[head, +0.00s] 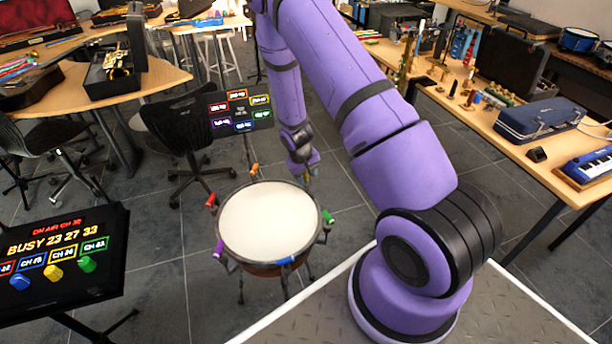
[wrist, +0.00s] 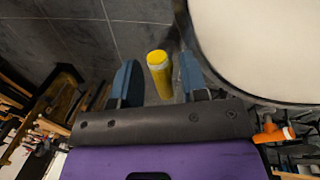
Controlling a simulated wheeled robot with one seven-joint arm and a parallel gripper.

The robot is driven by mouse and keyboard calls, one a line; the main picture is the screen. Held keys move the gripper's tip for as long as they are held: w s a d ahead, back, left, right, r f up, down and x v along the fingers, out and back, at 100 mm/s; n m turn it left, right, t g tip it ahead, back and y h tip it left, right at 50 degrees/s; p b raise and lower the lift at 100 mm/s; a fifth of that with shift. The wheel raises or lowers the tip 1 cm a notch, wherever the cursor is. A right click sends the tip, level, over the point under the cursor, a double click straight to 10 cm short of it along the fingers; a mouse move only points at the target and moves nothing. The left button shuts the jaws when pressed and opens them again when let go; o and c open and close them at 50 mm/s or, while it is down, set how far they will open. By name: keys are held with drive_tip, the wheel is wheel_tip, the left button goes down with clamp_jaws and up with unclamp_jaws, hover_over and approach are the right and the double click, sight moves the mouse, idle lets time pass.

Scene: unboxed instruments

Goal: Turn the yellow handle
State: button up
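The yellow handle (wrist: 159,75) is a short, round-ended cylinder beside the white-topped drum (head: 268,222). In the wrist view it stands between the two blue-grey fingers of my gripper (wrist: 156,70). The fingers are open, with a gap on each side of the handle, and neither visibly touches it. In the head view my gripper (head: 304,168) is at the far right side of the drum rim, and the handle there is small and mostly hidden by it.
Red (head: 211,201), orange (head: 254,170), green (head: 327,217), blue (head: 286,260) and purple (head: 220,247) handles ring the drum. A display panel (head: 240,109) stands behind, and a black control panel (head: 60,262) stands left. Tables with instruments line both sides.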

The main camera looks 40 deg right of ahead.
drive_tip(key=shift+a+r, duration=0.1)
wheel_tip(320, 180, up, 10)
drive_tip(key=a, duration=0.2)
drive_tip(key=shift+r, duration=0.2)
idle(0.3)
drive_tip(key=shift+w, duration=0.15)
drive_tip(key=s+a+r+t, duration=0.1)
drive_tip(key=s+a+r, duration=0.1)
drive_tip(key=r, duration=0.6)
drive_tip(key=s+a+r+t+y, duration=0.1)
drive_tip(key=s+a+r, duration=0.1)
drive_tip(key=r, duration=0.6)
drive_tip(key=s+a+r, duration=0.2)
drive_tip(key=r, duration=0.7)
drive_tip(key=s+a+r+t, duration=0.1)
drive_tip(key=s+a+r, duration=0.1)
drive_tip(key=s+r, duration=0.5)
drive_tip(key=s+a+r+n+t+y, duration=0.1)
drive_tip(key=s+r, duration=0.6)
drive_tip(key=s, duration=0.7)
drive_tip(key=shift+a+t, duration=0.7)
drive_tip(key=shift+a, duration=0.45)
